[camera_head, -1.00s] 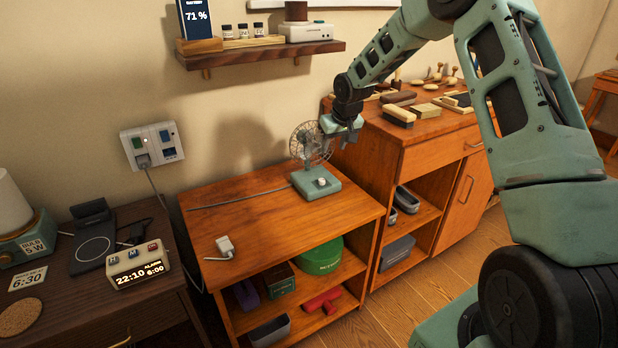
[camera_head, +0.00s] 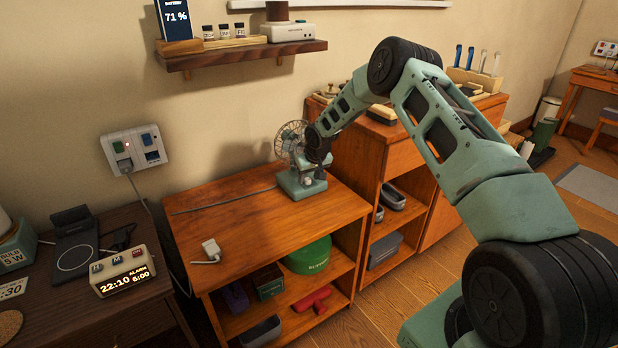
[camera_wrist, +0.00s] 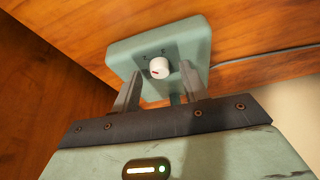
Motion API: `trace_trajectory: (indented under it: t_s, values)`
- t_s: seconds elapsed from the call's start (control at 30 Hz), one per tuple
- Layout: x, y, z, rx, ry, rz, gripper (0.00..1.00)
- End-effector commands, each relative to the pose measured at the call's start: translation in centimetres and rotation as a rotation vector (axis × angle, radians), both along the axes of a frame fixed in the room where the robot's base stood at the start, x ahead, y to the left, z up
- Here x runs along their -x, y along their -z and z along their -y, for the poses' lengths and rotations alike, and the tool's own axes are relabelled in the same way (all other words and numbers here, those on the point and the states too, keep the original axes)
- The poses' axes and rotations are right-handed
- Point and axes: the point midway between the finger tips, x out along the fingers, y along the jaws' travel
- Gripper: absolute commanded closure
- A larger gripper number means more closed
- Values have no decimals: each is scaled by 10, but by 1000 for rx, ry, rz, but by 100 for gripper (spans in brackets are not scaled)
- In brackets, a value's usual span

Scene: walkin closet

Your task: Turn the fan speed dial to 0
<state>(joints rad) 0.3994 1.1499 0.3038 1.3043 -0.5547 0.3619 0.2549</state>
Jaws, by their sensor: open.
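The desk fan (camera_head: 292,141) stands at the right end of the wooden shelf unit, with a wire cage on a pale green base (camera_head: 289,187).
A grey cord (camera_head: 225,200) runs left from the fan. A taller cabinet (camera_head: 350,170) stands close on the right. A wall shelf (camera_head: 240,56) hangs above.

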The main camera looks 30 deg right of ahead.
Motion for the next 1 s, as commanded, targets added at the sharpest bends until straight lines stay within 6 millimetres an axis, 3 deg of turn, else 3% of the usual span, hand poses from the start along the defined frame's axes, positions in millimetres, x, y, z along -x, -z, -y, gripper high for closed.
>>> trace_trajectory:
  t_s: [0.33,0.37,0.5,0.53,1.0]
  values:
    - [-2,5,0,0,-1,0,56]
    - [-2,5,0,0,0,0,59]
    - [-2,5,0,0,0,0,98]
    - [-2,5,0,0,0,0,100]
    - [-1,4,3,-1,-96,0,100]
